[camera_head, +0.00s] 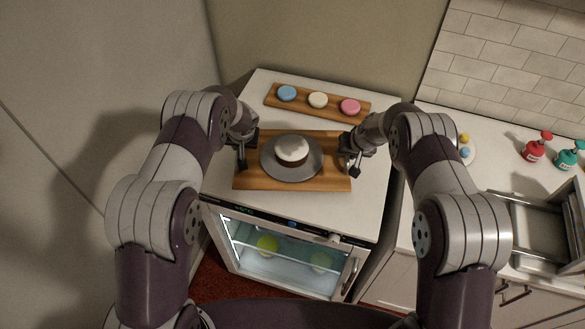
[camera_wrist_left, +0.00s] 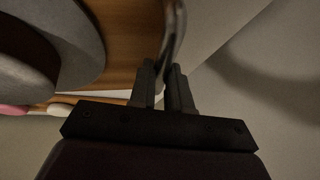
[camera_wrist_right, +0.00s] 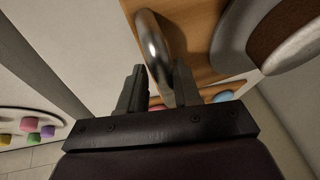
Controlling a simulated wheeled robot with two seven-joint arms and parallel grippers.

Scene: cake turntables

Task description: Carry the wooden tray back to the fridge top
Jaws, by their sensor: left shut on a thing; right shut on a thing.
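The wooden tray (camera_head: 256,181) is over the white fridge top (camera_head: 365,210), near its front edge. I cannot tell whether it rests there or hangs just above. A grey round stand (camera_head: 268,166) with a white-topped brown cake (camera_head: 291,150) is on the tray. My left gripper (camera_head: 243,164) is at the tray's left end, shut on a metal handle (camera_wrist_left: 177,35). My right gripper (camera_head: 350,170) is at the right end, shut on the other metal handle (camera_wrist_right: 152,42). The tray looks roughly level.
A narrow wooden board (camera_head: 333,106) with blue, cream and pink round pieces lies behind the tray. The fridge's glass front (camera_head: 285,255) shows yellow-green round things inside. A counter at right holds red (camera_head: 535,150) and teal (camera_head: 567,158) dispensers and an open drawer (camera_head: 540,235).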

